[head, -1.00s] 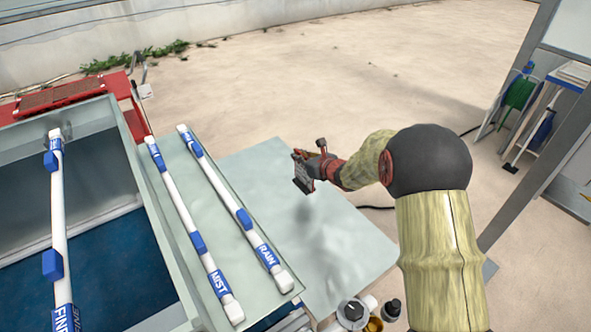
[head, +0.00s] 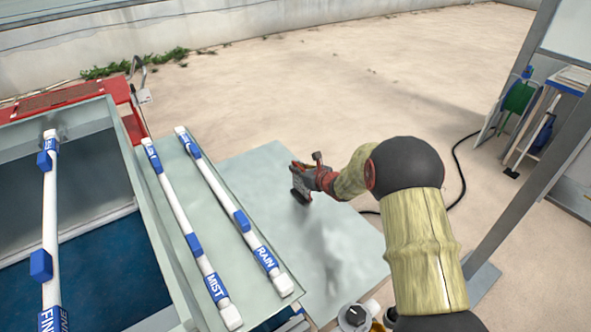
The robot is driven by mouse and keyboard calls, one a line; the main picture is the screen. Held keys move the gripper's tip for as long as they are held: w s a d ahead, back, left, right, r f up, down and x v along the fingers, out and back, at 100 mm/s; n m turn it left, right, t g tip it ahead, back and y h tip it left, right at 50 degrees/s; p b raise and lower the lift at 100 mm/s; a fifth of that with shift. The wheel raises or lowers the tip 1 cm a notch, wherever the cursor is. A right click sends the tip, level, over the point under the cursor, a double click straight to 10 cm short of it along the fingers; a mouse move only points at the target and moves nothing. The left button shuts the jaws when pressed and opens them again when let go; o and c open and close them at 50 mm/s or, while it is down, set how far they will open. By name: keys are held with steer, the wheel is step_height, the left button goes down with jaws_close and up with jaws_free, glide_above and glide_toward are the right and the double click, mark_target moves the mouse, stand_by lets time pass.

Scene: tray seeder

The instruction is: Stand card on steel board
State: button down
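My gripper (head: 298,182) is at the far end of my arm, over the pale grey flat surface (head: 345,250) in the middle of the head view. It points left. A small dark part shows at its fingertips, but it is too small to tell whether this is a card, its base or the fingers themselves. I cannot tell whether the fingers are open or shut. No card can be made out for certain. I cannot tell whether the pale surface is the steel board. A faint shadow lies on it below the gripper.
White tubes marked MIST (head: 188,235) and RAIN (head: 235,212) lie on a ledge left of the surface. A FINE tube (head: 49,215) spans a blue-floored basin. A round-topped item (head: 354,316) stands at the front edge. A grey post (head: 535,175) rises at right.

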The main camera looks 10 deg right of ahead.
steer(key=c, duration=2.6)
jaws_free()
steer(key=shift+f, duration=0.2)
steer(key=o, duration=0.5)
steer(key=shift+r, duration=0.1)
steer(key=shift+o, duration=0.3)
